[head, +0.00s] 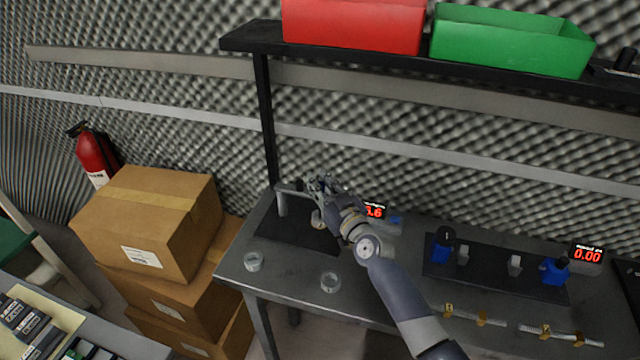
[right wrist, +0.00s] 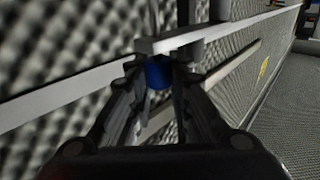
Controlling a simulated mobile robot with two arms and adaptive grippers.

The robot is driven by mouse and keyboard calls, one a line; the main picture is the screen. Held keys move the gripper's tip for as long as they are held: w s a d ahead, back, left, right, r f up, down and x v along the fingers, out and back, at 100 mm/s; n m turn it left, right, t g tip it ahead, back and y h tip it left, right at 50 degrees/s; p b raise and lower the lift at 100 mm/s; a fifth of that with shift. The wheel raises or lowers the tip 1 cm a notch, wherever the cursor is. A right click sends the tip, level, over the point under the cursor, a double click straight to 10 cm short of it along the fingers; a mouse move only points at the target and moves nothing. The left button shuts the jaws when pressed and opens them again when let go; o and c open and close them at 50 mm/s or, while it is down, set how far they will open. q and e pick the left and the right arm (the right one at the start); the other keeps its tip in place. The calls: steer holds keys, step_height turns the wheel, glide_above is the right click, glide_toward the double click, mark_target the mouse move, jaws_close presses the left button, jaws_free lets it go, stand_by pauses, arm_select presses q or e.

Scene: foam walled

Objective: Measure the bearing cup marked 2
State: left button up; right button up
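Two small pale ring-shaped cups stand on the dark bench, the left cup (head: 253,261) and the right cup (head: 330,282); I cannot read a mark on either. A third small light cup-like part (head: 318,218) shows below my right gripper (head: 322,187), partly hidden by it. The gripper is over the left bench end, at a grey gauge stand (head: 282,203) beside a red-lit display (head: 375,211), partly covered, ending in 6. In the right wrist view its fingers (right wrist: 157,75) are apart, with a blue part (right wrist: 158,71) between or behind them; contact is unclear. My left gripper is out of view.
A second gauge display (head: 587,255) reads 0.00, near blue fixtures (head: 554,271) on a dark mat. Tagged strips (head: 475,315) lie at the bench front. Red (head: 355,25) and green (head: 510,40) bins sit on the shelf above. Cardboard boxes (head: 150,220) stand left.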

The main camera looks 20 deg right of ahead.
steer(key=o, duration=0.4)
steer(key=shift+f, duration=0.1)
steer(key=s, duration=0.4)
steer(key=s+d, duration=0.1)
steer(key=s, duration=0.3)
steer(key=s+d, duration=0.1)
steer(key=s, duration=0.2)
steer(key=shift+s+d, duration=0.15)
steer(key=shift+s, duration=0.25)
stand_by(0.8)
